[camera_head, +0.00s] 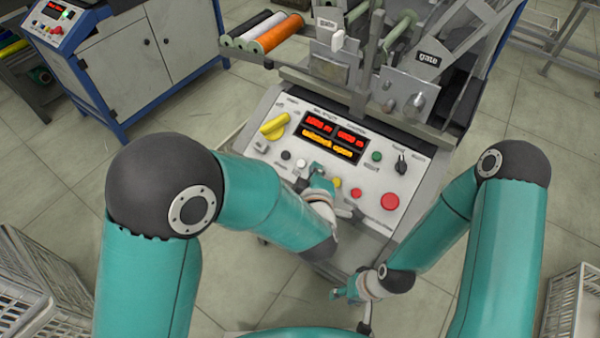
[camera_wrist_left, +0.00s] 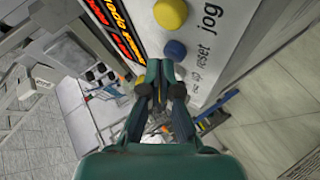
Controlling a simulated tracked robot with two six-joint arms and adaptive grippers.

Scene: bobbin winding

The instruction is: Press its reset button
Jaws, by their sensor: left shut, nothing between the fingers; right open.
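The winding machine's control panel (camera_head: 330,165) faces me in the head view. In the left wrist view, the blue button (camera_wrist_left: 175,50) has the word "reset" beside it, and a yellow button (camera_wrist_left: 170,13) is labelled "jog". My left gripper (camera_head: 317,170) is shut and empty over the lower middle of the panel. It hides the blue button in the head view. In the wrist view, its fingertips (camera_wrist_left: 161,68) are close to the blue button; I cannot tell whether they touch. My right gripper (camera_head: 338,293) is open and empty, low in front of the machine.
The yellow jog button (camera_head: 336,182), a small red button (camera_head: 356,193) and a large red button (camera_head: 390,201) lie right of my left gripper. A white button (camera_head: 301,163) is left of it. Above are the lit display (camera_head: 333,136) and a yellow switch (camera_head: 273,126).

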